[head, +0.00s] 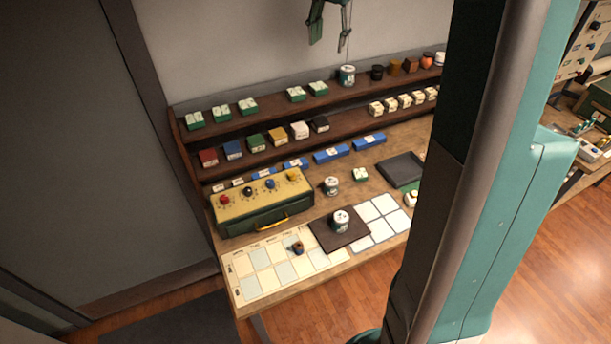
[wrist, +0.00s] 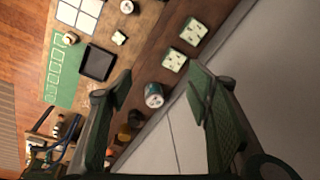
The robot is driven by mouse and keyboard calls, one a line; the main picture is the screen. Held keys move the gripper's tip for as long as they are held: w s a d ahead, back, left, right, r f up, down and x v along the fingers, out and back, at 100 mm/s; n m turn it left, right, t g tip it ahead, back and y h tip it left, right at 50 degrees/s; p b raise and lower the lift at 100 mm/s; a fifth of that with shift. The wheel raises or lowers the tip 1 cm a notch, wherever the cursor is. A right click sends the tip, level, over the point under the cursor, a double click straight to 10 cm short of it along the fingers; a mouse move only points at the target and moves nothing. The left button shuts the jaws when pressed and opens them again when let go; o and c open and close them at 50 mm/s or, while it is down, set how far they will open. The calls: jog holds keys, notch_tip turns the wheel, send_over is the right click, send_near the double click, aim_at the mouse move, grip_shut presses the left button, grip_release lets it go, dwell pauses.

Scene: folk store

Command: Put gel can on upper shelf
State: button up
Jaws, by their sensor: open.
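A white can with a dark green band (head: 346,76) stands upright on the upper shelf (head: 270,108), right of two green-and-white boxes. The wrist view shows it too (wrist: 154,95), in the gap between my fingers. Two similar cans are lower down: one on the tabletop (head: 331,186) and one on the dark square mat (head: 341,221). I cannot read the labels to tell which is gel. My gripper (head: 328,46) is open and empty, above the upper shelf and apart from the can; its fingers also frame the wrist view (wrist: 158,76).
Green-and-white boxes (head: 248,106) stand left on the upper shelf; dark jars (head: 377,72) stand right of the can. The lower shelf holds coloured boxes (head: 256,142). A yellow-topped control box (head: 262,196) sits on the table. My arm hides the right end.

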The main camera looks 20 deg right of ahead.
jog(key=s+a+f+n+t, duration=0.1)
jog(key=s+a+n+t, duration=0.35)
jog(key=s+a, duration=1.4)
jog(key=s+a+f+n, duration=0.3)
jog(key=s+f, duration=0.4)
jog(key=s, duration=0.3)
jog(key=s+a+f+n, duration=0.4)
jog(key=s+f, duration=0.2)
jog(key=s, duration=0.4)
jog(key=shift+s+a+f+t+y, duration=0.3)
jog(key=shift+a+f+t, duration=0.1)
jog(key=shift+t, duration=0.05)
jog(key=shift+f+n, duration=0.15)
jog(key=shift+n, duration=0.1)
